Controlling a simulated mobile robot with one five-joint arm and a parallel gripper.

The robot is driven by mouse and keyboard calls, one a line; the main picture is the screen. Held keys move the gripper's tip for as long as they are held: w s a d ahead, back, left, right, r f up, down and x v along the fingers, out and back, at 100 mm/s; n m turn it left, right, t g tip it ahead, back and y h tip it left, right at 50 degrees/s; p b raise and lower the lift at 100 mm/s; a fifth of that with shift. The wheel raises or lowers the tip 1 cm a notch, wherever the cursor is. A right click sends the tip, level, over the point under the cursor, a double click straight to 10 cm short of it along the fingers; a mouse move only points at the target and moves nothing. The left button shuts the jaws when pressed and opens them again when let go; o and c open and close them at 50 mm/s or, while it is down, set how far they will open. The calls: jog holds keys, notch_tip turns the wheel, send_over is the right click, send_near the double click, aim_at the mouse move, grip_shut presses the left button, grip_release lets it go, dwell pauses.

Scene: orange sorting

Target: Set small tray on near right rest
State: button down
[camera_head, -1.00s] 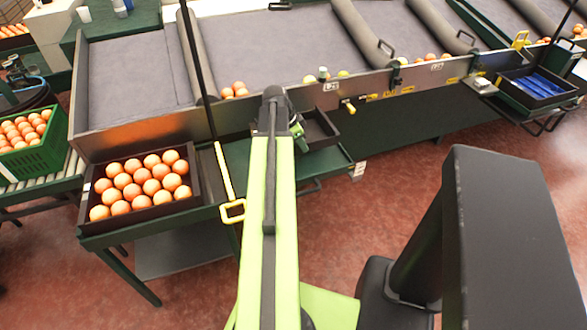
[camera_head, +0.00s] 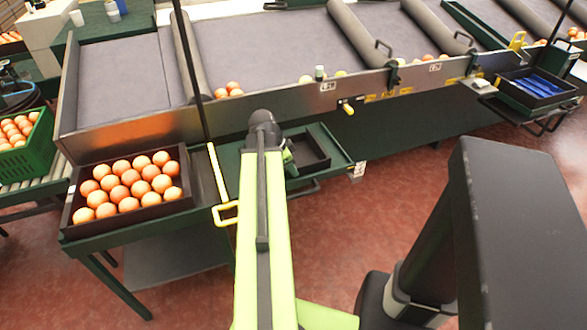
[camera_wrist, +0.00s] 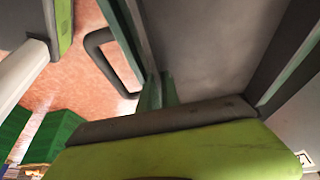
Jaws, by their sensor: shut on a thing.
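The small tray (camera_head: 318,163) is a dark, shallow, open box, empty as far as I can see. It lies over the green rest (camera_head: 338,167) at the right end of the near bench. My gripper (camera_head: 288,158) is shut on the tray's left side; my arm partly hides the grip. I cannot tell whether the tray's bottom touches the rest. In the wrist view a broad grey surface (camera_wrist: 215,45) fills the upper middle, and my green and black gripper body covers the bottom.
A dark crate of oranges (camera_head: 70,212) stands on the bench to the left. A yellow handle (camera_head: 225,213) stands between it and my arm. The grey sorting belt (camera_head: 270,50) with its metal front wall is behind. A tray with blue items (camera_head: 512,98) is at far right.

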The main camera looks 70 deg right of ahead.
jog(key=shift+f, duration=0.15)
jog(key=c, duration=1.8)
grip_release()
jog(key=shift+c, duration=0.2)
jog(key=shift+r, duration=0.35)
jog(key=p+v, duration=1.1)
jog(key=shift+w+r, duration=0.2)
jog(key=shift+r, duration=0.1)
jog(key=shift+a, duration=0.15)
